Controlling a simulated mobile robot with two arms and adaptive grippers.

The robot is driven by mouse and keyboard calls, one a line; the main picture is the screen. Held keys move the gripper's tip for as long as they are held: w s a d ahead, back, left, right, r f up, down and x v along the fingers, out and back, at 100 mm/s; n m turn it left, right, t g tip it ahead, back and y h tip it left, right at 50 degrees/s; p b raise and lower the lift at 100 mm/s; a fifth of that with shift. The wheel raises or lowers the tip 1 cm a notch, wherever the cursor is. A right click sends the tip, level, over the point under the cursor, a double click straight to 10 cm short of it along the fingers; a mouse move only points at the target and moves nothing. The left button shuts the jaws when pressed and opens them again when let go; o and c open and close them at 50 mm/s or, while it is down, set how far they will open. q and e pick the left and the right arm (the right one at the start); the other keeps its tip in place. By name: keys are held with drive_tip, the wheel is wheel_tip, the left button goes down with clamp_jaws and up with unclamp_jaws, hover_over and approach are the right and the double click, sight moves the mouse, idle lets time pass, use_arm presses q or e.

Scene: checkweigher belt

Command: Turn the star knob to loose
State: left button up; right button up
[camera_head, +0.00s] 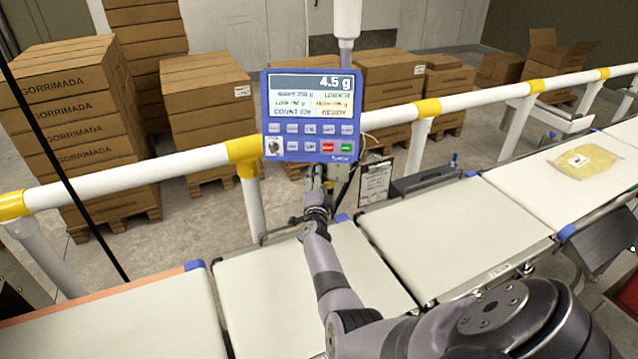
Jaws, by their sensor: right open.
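My right gripper (317,178) reaches over the belt to just below the blue checkweigher display (311,116), close to its mount. It is open, seen from behind and small. I cannot make out the star knob; the gripper and wrist cover part of the mount where something may be hidden. The display reads 4.5 g and has rows of buttons and a key switch at its lower left. My left gripper is not in view.
White belt sections (455,234) run below. A yellow bag (583,158) lies on the right one. A white and yellow guard rail (400,113) runs behind the belts. A clipboard (375,182) hangs right of the gripper. Stacked cartons (78,125) stand behind the rail.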

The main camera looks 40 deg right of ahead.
drive_tip(key=v, duration=0.7)
drive_tip(key=shift+s, duration=0.2)
drive_tip(key=shift+a, duration=0.2)
idle(0.5)
